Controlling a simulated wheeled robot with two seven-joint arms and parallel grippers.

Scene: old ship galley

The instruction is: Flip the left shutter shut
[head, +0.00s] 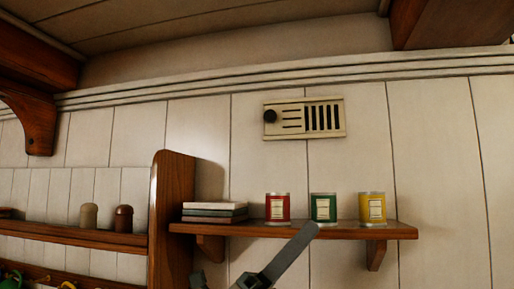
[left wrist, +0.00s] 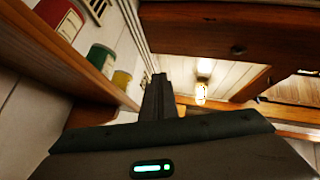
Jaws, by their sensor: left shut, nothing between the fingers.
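A cream vent panel (head: 304,118) is fixed high on the white plank wall in the head view. Its left part is a plate with a round dark knob (head: 270,116) and short horizontal lines; its right part shows dark vertical slots. I see no other shutter, and cannot tell whether this plate is the left shutter. My left gripper (head: 309,232) is shut and empty, pointing up in front of the shelf, below the vent and apart from it. It also shows in the left wrist view (left wrist: 160,82). My right gripper is out of view.
A wooden shelf (head: 345,231) below the vent carries stacked books (head: 214,212), a red tin (head: 278,207), a green tin (head: 323,207) and a yellow tin (head: 372,206). A wooden upright (head: 172,215) stands left. The wall around the vent is clear.

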